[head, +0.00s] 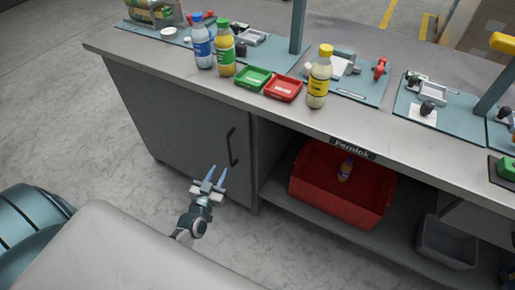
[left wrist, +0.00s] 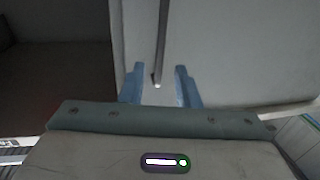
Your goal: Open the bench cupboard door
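The bench cupboard door (head: 180,125) is a grey panel at the left end of the bench, and it looks shut. Its dark vertical bar handle (head: 232,147) is near the door's right edge. My left gripper (head: 217,174) is open in front of the door, near the lower end of the handle. In the left wrist view the handle (left wrist: 162,45) runs down between the two blue fingers (left wrist: 160,88), apart from both. The door surface (left wrist: 230,50) fills much of that view. My right gripper is not in view.
Right of the door is an open shelf with a red crate (head: 300,190) holding a bottle, and a grey bin (head: 447,243). The bench top (head: 225,95) carries bottles, small trays and blue mats. The floor (head: 110,180) left of the door is clear.

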